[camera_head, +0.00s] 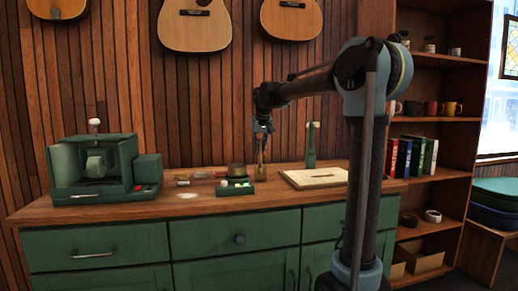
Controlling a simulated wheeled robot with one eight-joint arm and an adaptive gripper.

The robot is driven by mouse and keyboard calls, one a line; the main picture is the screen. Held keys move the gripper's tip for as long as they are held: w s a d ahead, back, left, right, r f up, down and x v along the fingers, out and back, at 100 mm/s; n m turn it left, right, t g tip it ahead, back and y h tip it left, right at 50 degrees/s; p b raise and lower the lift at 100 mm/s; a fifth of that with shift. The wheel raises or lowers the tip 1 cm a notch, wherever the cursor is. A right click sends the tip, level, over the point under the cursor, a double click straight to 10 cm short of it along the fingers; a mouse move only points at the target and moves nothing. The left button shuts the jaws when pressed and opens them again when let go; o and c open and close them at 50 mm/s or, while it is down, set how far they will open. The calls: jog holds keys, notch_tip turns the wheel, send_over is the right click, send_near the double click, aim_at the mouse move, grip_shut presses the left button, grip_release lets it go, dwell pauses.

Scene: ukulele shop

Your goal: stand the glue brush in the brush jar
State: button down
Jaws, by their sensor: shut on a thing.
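My gripper (262,148) points down over the counter, shut on the glue brush (261,158). The brush is thin, small and roughly upright below the fingers. A small brownish jar (260,174), which looks like the brush jar, stands on the counter directly under it. The brush's lower end meets the jar's outline. I cannot tell whether the end is inside the jar, above it or in front of it.
Left of the jar are a dark tray (236,188) with small items and a dark round tin (236,170). A green machine (104,168) stands at far left. The counter's front edge is mostly clear.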

dwell(0.3)
jog(key=c, duration=1.5)
grip_release()
jog(key=shift+o, duration=0.2)
jog(key=v, duration=1.1)
jog(key=shift+r, duration=0.35)
jog(key=shift+s+d, duration=0.1)
jog(key=shift+s, duration=0.1)
jog(key=s+d+f+m+g, duration=0.1)
jog(key=s+d+f, duration=1.5)
jog(key=s, duration=0.2)
jog(key=s+d+f+m, duration=0.1)
jog(key=s+d+f, duration=0.2)
jog(key=s+f, duration=0.6)
jog(key=s+d+f+m+g+h, duration=0.1)
jog(key=s+d+f, duration=0.3)
jog(key=s+f, duration=0.6)
notch_tip(320, 180, down, 5)
jog(key=shift+s+r, duration=0.1)
jog(key=shift+s, duration=0.15)
